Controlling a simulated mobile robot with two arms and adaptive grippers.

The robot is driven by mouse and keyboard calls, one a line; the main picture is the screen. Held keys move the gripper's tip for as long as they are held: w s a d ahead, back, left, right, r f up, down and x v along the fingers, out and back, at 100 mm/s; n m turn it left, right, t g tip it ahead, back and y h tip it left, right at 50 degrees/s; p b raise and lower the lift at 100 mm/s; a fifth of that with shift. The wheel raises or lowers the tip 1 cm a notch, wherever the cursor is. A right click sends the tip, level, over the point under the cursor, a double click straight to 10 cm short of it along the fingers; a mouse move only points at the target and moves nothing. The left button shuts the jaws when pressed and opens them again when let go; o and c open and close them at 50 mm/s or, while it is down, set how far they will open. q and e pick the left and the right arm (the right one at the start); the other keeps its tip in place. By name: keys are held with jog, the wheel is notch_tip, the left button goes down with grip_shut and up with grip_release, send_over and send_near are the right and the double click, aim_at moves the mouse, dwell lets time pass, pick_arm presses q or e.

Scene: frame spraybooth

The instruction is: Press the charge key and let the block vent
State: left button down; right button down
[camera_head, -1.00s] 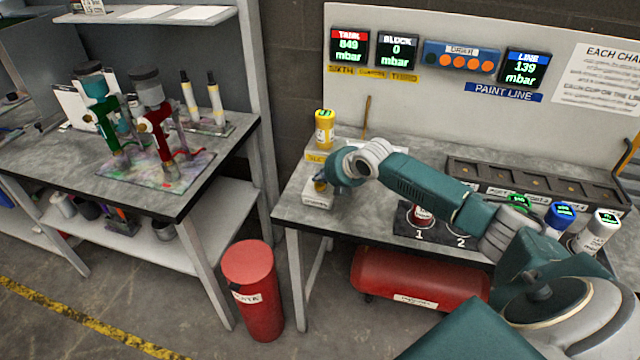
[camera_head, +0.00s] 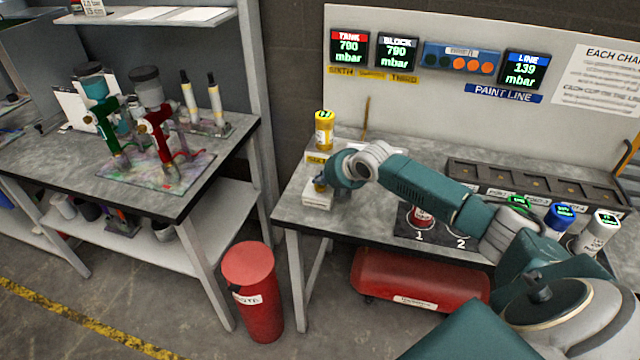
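My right gripper (camera_head: 321,186) is at the small white key box (camera_head: 317,201) on the left end of the bench, with its tip at the box's top. My own wrist hides most of the fingers, so I cannot see whether they are open or shut. A yellow canister (camera_head: 324,131) stands upright behind the box on a block with a yellow label (camera_head: 316,158). The tank display (camera_head: 349,47) reads 790 mbar and the block display (camera_head: 397,51) also reads 790 mbar. The line display (camera_head: 525,69) reads 139 mbar. My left gripper is out of view.
A lamp panel (camera_head: 460,57) shows dark lamps at left and orange ones at right. A red cup sits at spot 1 of a dark mat (camera_head: 440,239). Green, blue (camera_head: 559,219) and white canisters stand at right. A red tank (camera_head: 420,280) lies below; a red bin (camera_head: 252,290) stands left.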

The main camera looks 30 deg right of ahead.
aim_at(320, 187)
jog(key=shift+r+p, duration=0.45)
jog(key=shift+r, duration=0.3)
notch_tip(320, 187, up, 5)
jog(key=p, duration=0.4)
dwell(0.6)
